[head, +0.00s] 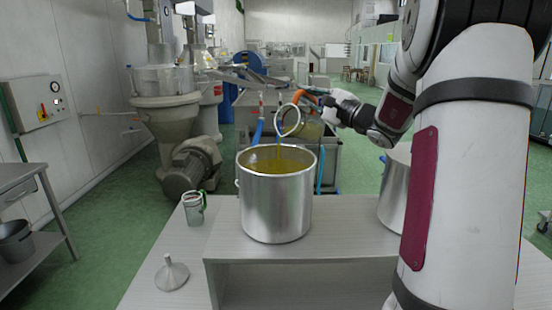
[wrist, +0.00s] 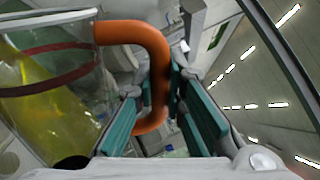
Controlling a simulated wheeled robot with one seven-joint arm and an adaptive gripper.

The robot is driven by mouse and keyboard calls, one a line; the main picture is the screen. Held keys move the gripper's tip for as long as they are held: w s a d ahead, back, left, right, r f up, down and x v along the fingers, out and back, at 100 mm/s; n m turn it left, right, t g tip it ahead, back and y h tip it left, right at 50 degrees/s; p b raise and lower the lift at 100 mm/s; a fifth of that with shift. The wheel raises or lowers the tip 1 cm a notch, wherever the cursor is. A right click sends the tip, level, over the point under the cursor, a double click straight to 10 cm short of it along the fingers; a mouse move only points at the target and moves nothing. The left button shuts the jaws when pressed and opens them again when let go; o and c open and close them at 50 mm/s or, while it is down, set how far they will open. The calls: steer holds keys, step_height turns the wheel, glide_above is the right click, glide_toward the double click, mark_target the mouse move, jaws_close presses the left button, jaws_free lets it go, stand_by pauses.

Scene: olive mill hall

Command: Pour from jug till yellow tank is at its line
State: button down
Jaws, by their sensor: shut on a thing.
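A steel tank (head: 276,208) with yellow-green liquid inside stands open on the raised shelf in the head view. No line on it can be made out, and its outside is not yellow. A clear jug (head: 309,127) with an orange handle (wrist: 151,66) is tilted above it, mouth to the left. My gripper (head: 322,98) is shut on the orange handle, between teal pads (wrist: 155,105).
A second steel tank (head: 394,190) stands at right, partly hidden by my arm. Mill machinery (head: 185,120) stands behind. The shelf between the two tanks is clear.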

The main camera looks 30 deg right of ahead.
steer(key=shift+a+n, duration=0.25)
steer(key=shift+n, duration=0.15)
stand_by(0.8)
